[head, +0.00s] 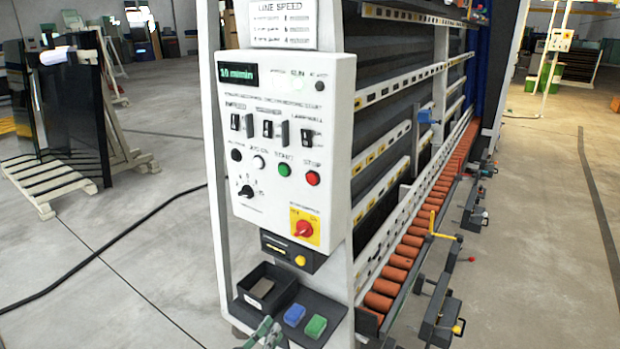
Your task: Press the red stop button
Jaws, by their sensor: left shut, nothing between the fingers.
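The red stop button (312,178) is a small round button on the right side of the white control panel (262,200), under a label that reads STOP. A green button (284,169) sits just left of it. My left gripper (266,331) shows only in part at the bottom edge, in front of the small shelf below the panel. It is shut and empty, well below the stop button and apart from it. My right gripper is out of view.
A red rotary switch on a yellow plate (304,228) is lower on the panel. A black bin (266,287), a blue block (294,315) and a green block (316,326) are on the shelf. Orange rollers (408,249) run back at the right. A black cable (110,252) crosses the floor.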

